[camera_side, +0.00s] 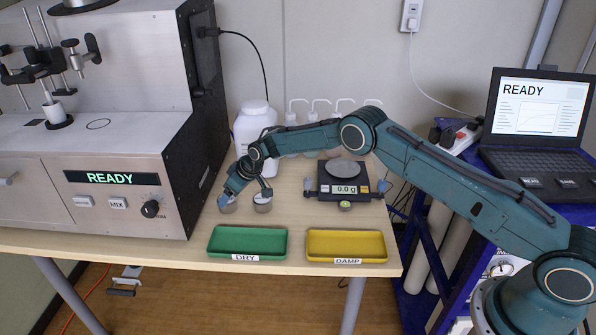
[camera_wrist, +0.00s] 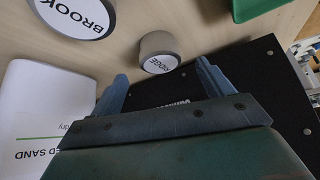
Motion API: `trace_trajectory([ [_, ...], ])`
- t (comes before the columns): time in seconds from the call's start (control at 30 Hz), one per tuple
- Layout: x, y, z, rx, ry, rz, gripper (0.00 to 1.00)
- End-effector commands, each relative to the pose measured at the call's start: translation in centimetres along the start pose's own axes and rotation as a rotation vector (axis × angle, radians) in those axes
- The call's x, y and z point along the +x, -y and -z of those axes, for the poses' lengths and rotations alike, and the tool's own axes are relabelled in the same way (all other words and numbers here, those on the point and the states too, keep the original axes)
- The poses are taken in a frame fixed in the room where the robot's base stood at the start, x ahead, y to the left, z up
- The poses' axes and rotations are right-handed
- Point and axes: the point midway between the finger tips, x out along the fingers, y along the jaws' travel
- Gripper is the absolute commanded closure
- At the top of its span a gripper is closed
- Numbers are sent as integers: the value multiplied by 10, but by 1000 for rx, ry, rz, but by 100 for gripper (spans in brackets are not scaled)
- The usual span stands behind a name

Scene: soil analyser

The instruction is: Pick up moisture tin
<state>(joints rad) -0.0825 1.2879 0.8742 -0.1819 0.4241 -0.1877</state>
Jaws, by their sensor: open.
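Two small round grey tins with white labelled tops stand on the table. One tin is labelled what looks like RIDGE (camera_wrist: 158,52); in the side view it is the left tin (camera_side: 228,207), close to the analyser. The other tin, labelled BROOK (camera_wrist: 75,15), stands a little to its right in the side view (camera_side: 263,206). My gripper (camera_wrist: 162,76) is open and empty, with its blue fingers pointing toward the RIDGE tin, which lies just beyond the fingertips. In the side view, my gripper (camera_side: 226,200) is at the left tin and partly covers it.
The analyser (camera_side: 205,150) rises close on the left. A white sand jug (camera_side: 252,130) stands behind my wrist. A green DRY tray (camera_side: 247,257) and a yellow DAMP tray (camera_side: 346,261) lie in front. A scale (camera_side: 335,195) reading 0.0 g is to the right.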

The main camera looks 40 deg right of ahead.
Motion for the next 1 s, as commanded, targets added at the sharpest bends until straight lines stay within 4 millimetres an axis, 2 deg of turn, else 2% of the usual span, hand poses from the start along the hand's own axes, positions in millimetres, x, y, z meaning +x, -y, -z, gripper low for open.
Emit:
trace_trajectory([
  [0.6, 39, 0, 0, -1, 0, 1, 20],
  [1.0, 46, 1, -1, 0, 1, 0, 20],
])
